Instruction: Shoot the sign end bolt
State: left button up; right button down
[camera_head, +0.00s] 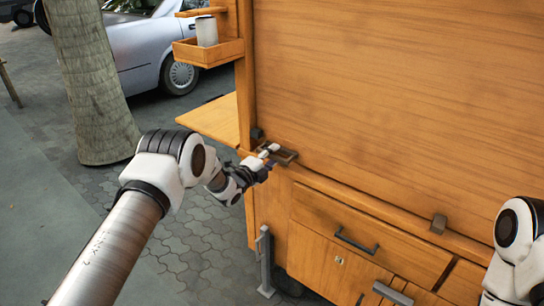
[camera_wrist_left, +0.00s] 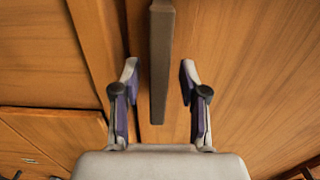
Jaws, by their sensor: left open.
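A dark brown metal bolt fitting (camera_head: 287,157) sits on the ledge near the left corner of the wooden kiosk front, under the big panel. My left gripper (camera_head: 270,151) is right at it, reaching in from the left. In the left wrist view a dark brown bar (camera_wrist_left: 161,60), which looks like part of this bolt, stands between the two spread fingers of my left gripper (camera_wrist_left: 159,70). A gap shows on both sides of the bar, so the fingers are open and apart from it. My right arm (camera_head: 515,240) shows at the right edge; its gripper is out of view.
Below are a drawer with a dark handle (camera_head: 357,241) and cabinet doors. A side shelf (camera_head: 212,118), a small box (camera_head: 208,52) with a can and a tree trunk (camera_head: 90,85) stand left.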

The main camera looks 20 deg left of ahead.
aim_at(258, 151)
pick_arm(q)
jog(key=shift+f, duration=0.1)
grip_shut()
jog(key=a+b, duration=0.1)
jog(key=w+a+b, duration=0.1)
jog(key=a, duration=0.1)
jog(key=a+b, duration=0.2)
jog(key=shift+w+f, duration=0.15)
jog(key=shift+w, duration=0.25)
jog(key=shift+d+r, duration=0.1)
jog(key=shift+r, duration=0.15)
jog(key=shift+c, duration=1.2)
grip_release()
jog(key=shift+o, duration=1.2)
jog(key=shift+a+f, duration=0.1)
jog(key=shift+a, duration=0.1)
jog(key=v, duration=1.2)
